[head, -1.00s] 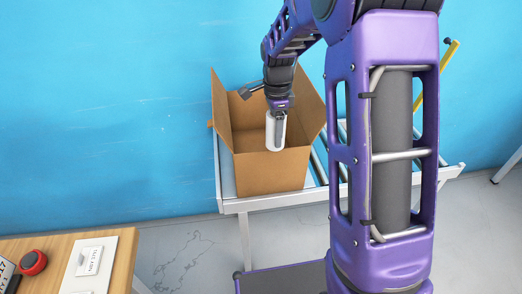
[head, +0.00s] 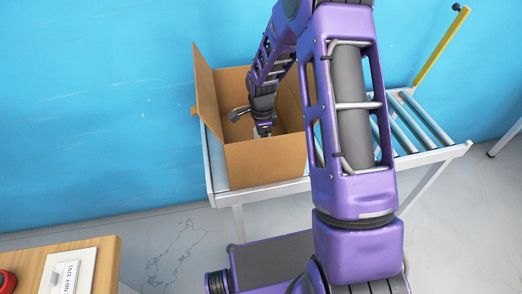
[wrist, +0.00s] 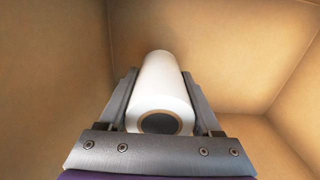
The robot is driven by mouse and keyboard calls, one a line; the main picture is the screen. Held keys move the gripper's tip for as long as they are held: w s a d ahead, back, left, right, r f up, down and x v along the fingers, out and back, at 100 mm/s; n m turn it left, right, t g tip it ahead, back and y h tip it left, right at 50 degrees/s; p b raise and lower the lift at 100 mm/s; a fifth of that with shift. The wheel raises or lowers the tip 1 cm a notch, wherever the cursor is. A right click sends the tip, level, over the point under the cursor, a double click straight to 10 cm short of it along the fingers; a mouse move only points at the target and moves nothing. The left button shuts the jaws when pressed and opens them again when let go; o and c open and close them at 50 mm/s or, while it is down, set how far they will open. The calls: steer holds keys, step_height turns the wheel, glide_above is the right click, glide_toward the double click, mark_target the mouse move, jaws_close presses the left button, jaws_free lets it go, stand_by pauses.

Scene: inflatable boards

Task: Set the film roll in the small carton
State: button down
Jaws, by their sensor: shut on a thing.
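The film roll (wrist: 162,90) is white with a dark hollow core. In the wrist view it lies between the two fingers of my gripper (wrist: 163,92), which is shut on it. The small carton (head: 265,163) is an open brown box on a roller conveyor. In the head view my gripper (head: 263,133) reaches down inside the carton's opening, and the front wall hides most of the roll. The wrist view shows carton walls (wrist: 60,60) around the roll. I cannot tell whether the roll touches the carton's floor.
The roller conveyor (head: 425,125) has bare rollers right of the carton, with a yellow bar (head: 440,48) behind. A raised flap (head: 211,95) stands at the carton's left. A wooden table (head: 100,262) with a labelled white plate is at lower left.

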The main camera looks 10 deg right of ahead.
steer(key=shift+f, duration=1.9)
steer(key=shift+f+b, duration=0.2)
steer(key=shift+b, duration=0.1)
steer(key=shift+c, duration=0.3)
jaws_free()
steer(key=shift+r, duration=0.1)
step_height(320, 180, up, 12)
steer(key=shift+r+p, duration=0.15)
steer(key=shift+p, duration=0.5)
